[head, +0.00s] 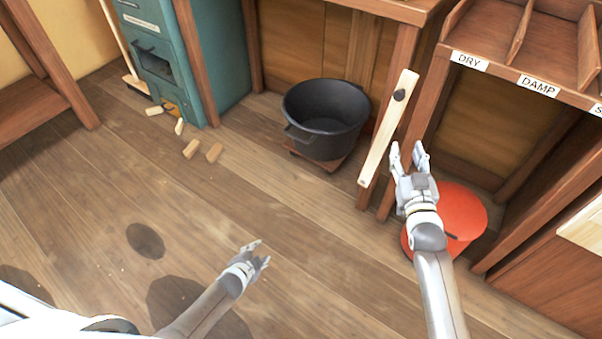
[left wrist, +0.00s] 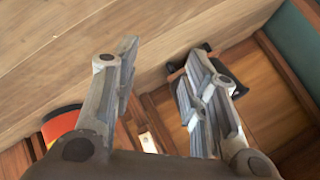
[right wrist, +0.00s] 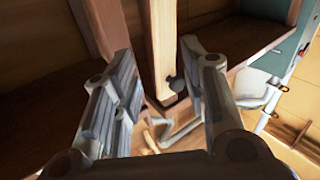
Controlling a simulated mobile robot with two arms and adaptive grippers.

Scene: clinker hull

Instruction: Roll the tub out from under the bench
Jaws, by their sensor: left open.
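The black tub (head: 318,142) stands upright on a low wooden dolly (head: 328,163) under the front edge of the bench (head: 385,8). One handle shows on its front left side. In the left wrist view the tub (left wrist: 233,75) is mostly hidden behind a finger. My left gripper (head: 259,252) is open and empty above the floor, in front of and apart from the tub. My right gripper (head: 408,148) is open, right of the tub, near a tilted pale wooden bar (head: 385,135) with a black knob (head: 399,95). In the right wrist view the bar (right wrist: 160,45) shows between the fingers, not gripped.
A red bucket (head: 470,212) stands behind my right forearm. Several wood blocks (head: 190,148) lie on the floor left of the tub, by a teal cabinet (head: 222,50). Labelled bins (head: 490,25) stand at right. The floor (head: 215,205) before the tub is clear.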

